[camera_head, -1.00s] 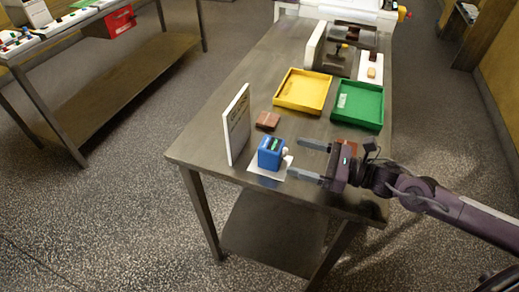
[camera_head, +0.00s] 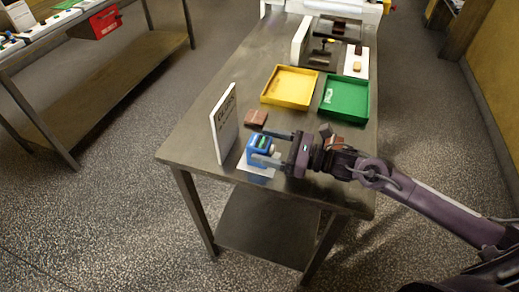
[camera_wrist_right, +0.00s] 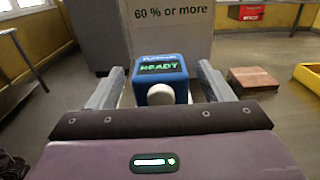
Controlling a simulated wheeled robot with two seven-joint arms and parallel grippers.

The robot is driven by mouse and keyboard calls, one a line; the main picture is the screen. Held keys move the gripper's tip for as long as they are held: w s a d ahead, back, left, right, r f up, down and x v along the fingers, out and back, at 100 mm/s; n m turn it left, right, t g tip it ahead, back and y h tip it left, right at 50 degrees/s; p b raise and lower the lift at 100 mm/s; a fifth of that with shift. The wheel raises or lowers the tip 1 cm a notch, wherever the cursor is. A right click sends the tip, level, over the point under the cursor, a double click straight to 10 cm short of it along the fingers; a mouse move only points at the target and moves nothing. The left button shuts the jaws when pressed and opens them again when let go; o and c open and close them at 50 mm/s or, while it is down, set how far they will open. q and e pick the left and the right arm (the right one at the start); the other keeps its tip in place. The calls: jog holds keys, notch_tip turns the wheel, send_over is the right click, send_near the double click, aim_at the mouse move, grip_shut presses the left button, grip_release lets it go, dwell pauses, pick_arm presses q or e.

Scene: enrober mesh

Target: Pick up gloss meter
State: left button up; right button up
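The gloss meter is a small blue box (camera_head: 259,149) with a green lit display. It stands on a white sheet (camera_head: 252,168) near the front left of the steel table. In the right wrist view the blue meter (camera_wrist_right: 160,77) shows "READY" and has a white round knob facing me. My right gripper (camera_head: 268,147) is open, with one finger on each side of the meter. In the wrist view the fingers (camera_wrist_right: 160,88) flank it, with a gap visible at least on the right side. My left gripper is not in view.
A white sign board (camera_head: 225,123) stands just left of the meter. A brown block (camera_head: 256,118) lies behind it. A yellow tray (camera_head: 290,88) and a green tray (camera_head: 344,99) are farther back. The table's front edge is close by.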

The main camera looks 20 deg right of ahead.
jog(key=c, duration=0.9)
jog(key=shift+c, duration=0.8)
jog(key=shift+r, duration=0.15)
